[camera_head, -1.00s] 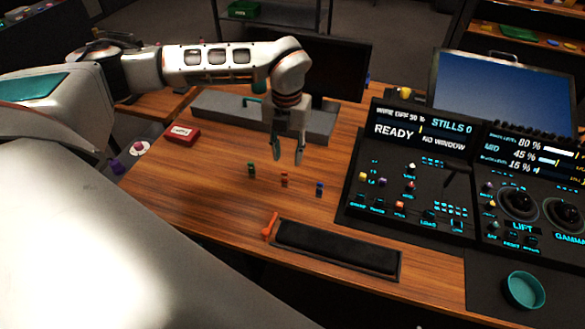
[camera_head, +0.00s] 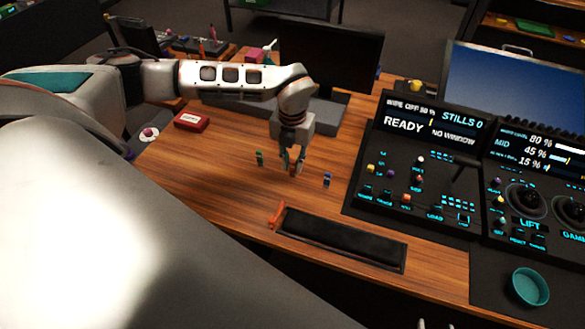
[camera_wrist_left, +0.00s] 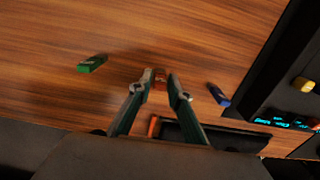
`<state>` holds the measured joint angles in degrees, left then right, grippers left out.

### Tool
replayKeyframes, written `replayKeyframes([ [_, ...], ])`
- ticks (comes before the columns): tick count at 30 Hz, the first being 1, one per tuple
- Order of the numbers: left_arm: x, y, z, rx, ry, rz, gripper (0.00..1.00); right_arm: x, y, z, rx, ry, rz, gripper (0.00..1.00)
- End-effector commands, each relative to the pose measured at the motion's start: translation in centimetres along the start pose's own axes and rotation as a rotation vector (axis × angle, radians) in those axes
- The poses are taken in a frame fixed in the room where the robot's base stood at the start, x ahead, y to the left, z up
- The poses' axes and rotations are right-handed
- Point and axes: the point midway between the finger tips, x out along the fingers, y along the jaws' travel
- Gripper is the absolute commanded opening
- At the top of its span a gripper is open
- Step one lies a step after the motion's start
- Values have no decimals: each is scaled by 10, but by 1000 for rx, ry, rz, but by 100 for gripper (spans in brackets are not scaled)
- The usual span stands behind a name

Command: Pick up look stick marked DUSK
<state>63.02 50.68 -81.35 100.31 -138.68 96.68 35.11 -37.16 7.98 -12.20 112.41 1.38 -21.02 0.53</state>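Three small upright look sticks stand on the wooden desk: a green one (camera_head: 259,158), a red one (camera_head: 292,171) and a blue one (camera_head: 327,180). Their markings are too small to read, so I cannot tell which says DUSK. My left gripper (camera_head: 292,164) points down at the red stick, with a finger on each side of it. The left wrist view shows the red stick (camera_wrist_left: 160,82) between the fingertips (camera_wrist_left: 160,78), with hardly any gap; contact is unclear. The green stick (camera_wrist_left: 92,64) and blue stick (camera_wrist_left: 218,95) stand apart on either side.
The control panel (camera_head: 375,208) stands to the right of the sticks. A red box (camera_head: 192,121) is at left, a monitor (camera_head: 330,58) behind. A teal dish (camera_head: 530,287) sits at lower right.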

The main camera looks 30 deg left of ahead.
Motion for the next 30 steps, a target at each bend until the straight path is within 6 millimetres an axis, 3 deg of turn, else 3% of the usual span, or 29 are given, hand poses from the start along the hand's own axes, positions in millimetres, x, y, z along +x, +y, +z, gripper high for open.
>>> replayKeyframes([
  [13, -2, 0, 0, 0, -1, -1, 3, 0, 0, 0, 0, 0, 0, 40],
  [19, -15, 0, 1, 0, -2, -1, 3, 0, 0, -1, 0, 0, 0, 40],
  [23, -36, -1, 1, 1, -3, -2, 3, -1, 0, -1, 0, 0, 0, 40],
  [30, -99, -1, 2, 1, -6, -2, 3, -1, 1, -2, -1, 0, 1, 40],
])
